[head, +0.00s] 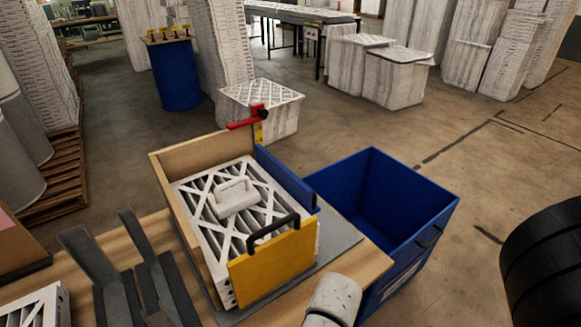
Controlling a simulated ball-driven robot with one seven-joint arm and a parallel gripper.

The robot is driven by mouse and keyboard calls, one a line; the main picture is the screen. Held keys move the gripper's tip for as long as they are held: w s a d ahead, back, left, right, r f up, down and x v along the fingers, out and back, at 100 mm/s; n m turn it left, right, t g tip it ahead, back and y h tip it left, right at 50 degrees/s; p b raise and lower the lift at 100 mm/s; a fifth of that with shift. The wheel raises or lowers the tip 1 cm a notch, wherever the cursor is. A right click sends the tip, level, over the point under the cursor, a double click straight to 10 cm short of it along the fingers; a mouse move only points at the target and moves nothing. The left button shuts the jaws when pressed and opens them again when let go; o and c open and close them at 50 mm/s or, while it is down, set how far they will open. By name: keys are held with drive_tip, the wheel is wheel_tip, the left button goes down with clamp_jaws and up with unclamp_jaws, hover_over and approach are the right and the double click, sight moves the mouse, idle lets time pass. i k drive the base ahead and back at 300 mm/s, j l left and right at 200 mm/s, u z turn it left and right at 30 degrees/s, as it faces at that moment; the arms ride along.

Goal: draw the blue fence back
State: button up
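The blue fence (287,179) is a low upright panel along the right side of the wooden-walled box fixture (193,152). Its near end meets the right side of the filter stack, close to the yellow front panel (272,268) with its black handle (273,230). White pleated filters (205,202) lie in the fixture, with a pale handled block (234,198) on top. A red clamp-like part (248,118) with a yellow piece stands at the fence's far end. My gripper does not show.
An open blue bin (425,195) stands right of the fixture, against the wooden table (150,228). Dark upright prongs (92,255) stand at left, and a pale cylinder (336,296) is at the front. Filter stacks (262,105) stand behind. Open floor (480,165) lies right.

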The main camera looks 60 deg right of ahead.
sight(303, 194)
drive_tip(key=i+j+z, duration=0.15)
drive_tip(key=z, duration=1.25)
